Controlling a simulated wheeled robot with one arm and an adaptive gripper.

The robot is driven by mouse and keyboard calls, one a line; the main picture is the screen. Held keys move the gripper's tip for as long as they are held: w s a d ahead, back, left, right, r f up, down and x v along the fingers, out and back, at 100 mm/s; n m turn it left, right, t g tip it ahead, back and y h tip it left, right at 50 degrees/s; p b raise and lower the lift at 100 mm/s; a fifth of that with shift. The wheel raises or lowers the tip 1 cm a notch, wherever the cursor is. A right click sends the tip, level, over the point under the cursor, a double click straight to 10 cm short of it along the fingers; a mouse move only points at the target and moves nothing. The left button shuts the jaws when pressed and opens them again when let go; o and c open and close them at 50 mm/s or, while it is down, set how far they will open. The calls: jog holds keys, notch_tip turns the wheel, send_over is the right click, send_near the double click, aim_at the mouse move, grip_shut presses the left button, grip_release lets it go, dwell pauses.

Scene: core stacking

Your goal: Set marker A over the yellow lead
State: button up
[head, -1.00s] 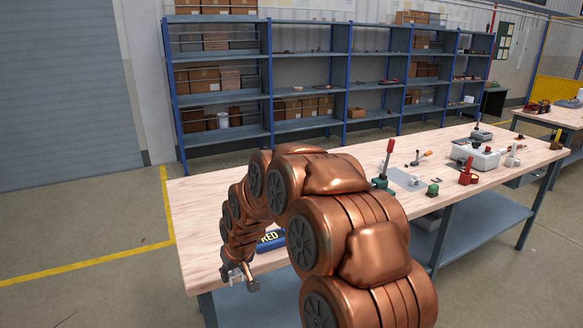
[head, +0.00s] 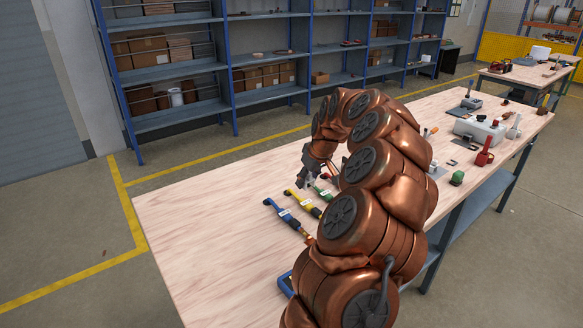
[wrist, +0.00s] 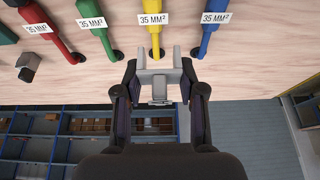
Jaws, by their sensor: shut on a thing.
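The yellow lead (head: 303,203) lies on the wooden table between the blue lead (head: 284,215) and the green lead (head: 321,193). In the wrist view the yellow lead (wrist: 154,27) bears a white "35 MM²" label and points towards my gripper (wrist: 158,85). My gripper is shut on a grey forked piece (wrist: 157,72), which may be marker A; no letter shows. The piece is close to the end of the yellow lead and roughly in line with it. Whether it touches the lead or table cannot be told. In the head view my gripper (head: 307,180) is near the leads' far ends.
A red lead (wrist: 47,22) lies left of the green lead in the wrist view, with a separate grey piece (wrist: 28,64) near it. A red-handled tool (head: 485,152) and a grey box (head: 479,130) stand further right. The table's left part (head: 200,220) is clear.

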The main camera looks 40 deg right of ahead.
aim_at(308, 203)
jog(key=shift+d, duration=0.45)
jog(key=shift+a, duration=0.1)
jog(key=shift+s+f+b, duration=0.1)
jog(key=shift+s+b, duration=0.1)
jog(key=shift+b, duration=0.4)
jog(key=shift+f+b, duration=1.6)
jog(key=shift+f, duration=1.15)
jog(key=shift+b, duration=0.85)
jog(key=shift+f+b, duration=1.2)
jog(key=shift+f, duration=0.55)
jog(key=o, duration=0.9)
